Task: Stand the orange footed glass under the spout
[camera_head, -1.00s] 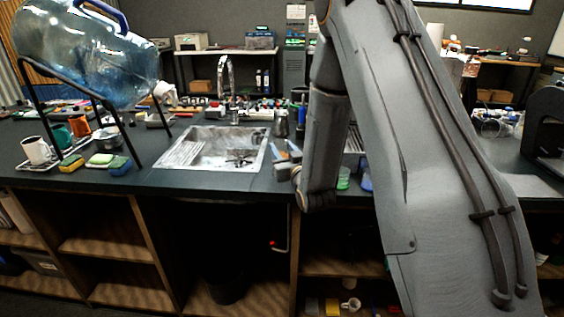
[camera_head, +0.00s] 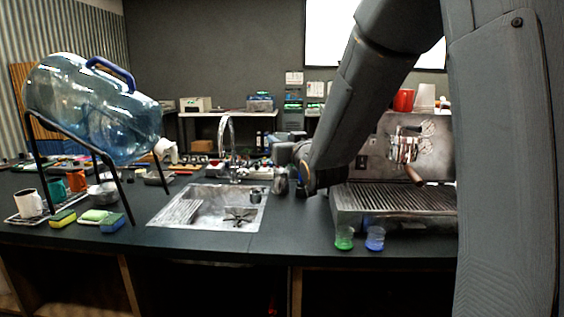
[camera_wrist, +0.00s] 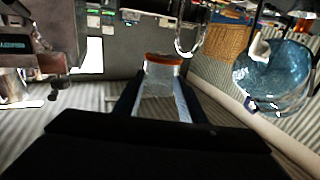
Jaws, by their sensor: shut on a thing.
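My gripper (camera_wrist: 160,96) is shut on the orange footed glass (camera_wrist: 162,72), which is clear with an orange band at its far end in the wrist view. That view looks turned over, with the tap's arch hanging down. In the head view my gripper (camera_head: 285,160) is over the counter by the sink's right edge, and I cannot make out the glass there. A coffee machine (camera_head: 372,140) with a spouted handle front (camera_head: 405,150) stands right of it, partly hidden by my arm. A tilted water jug (camera_head: 85,100) with a white spout (camera_head: 166,150) is at the left.
A green glass (camera_head: 344,239) and a blue glass (camera_head: 375,239) stand at the counter's front edge before the machine. A sink (camera_head: 190,212) with a tall tap (camera_head: 228,135) is in the middle. Mugs and sponges (camera_head: 62,219) lie under the jug's rack. The counter left of the glasses is clear.

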